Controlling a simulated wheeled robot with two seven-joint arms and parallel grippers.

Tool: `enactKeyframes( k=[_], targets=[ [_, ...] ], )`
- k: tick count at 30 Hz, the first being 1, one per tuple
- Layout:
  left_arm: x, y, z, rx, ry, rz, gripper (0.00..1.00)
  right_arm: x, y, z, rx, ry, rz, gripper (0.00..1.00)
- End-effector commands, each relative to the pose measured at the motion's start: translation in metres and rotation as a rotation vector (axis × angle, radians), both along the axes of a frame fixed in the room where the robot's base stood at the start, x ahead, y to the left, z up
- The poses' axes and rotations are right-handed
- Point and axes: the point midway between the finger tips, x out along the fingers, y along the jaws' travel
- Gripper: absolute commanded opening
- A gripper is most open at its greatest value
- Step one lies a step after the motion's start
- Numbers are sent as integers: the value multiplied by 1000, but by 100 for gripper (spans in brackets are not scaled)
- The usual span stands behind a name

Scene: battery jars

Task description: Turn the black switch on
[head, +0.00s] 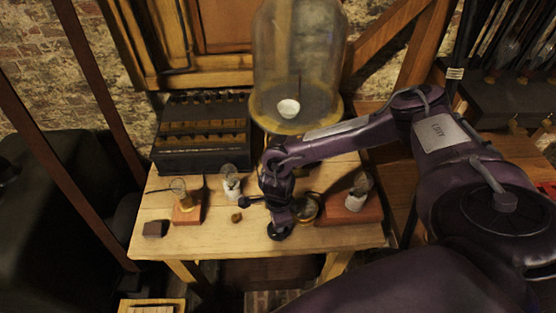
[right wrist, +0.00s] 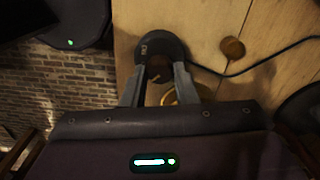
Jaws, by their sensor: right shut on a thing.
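The black switch (head: 281,234) has a round dark base and sits near the front edge of the wooden table. It also shows in the right wrist view (right wrist: 160,46), just beyond the fingertips. My right gripper (head: 280,220) reaches down over it from above. In the right wrist view its two grey fingers (right wrist: 160,76) stand on either side of a small part at the switch and are shut on it. The fingers and the dim light hide most of that part, so the switch's position cannot be told. My left gripper is not in view.
A brass round instrument (head: 306,208) is just right of my gripper. Bulbs stand on a wooden block (head: 187,215), a white holder (head: 232,188) and a red-brown base (head: 352,212). A small brown knob (head: 237,217) is nearby. A glass dome (head: 297,60) stands behind.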

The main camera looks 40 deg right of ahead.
Motion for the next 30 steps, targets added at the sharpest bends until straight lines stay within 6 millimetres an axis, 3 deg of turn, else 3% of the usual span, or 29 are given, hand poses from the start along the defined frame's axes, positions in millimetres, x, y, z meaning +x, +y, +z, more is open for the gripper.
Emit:
enactKeyframes(
  k=[8, 30],
  targets=[
    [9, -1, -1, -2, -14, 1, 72, 0, 1, 0, 2, -1, -149, 3],
    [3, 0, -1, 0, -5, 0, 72, 2, 1, 2, 3, -3, -845, 3]
  ],
)
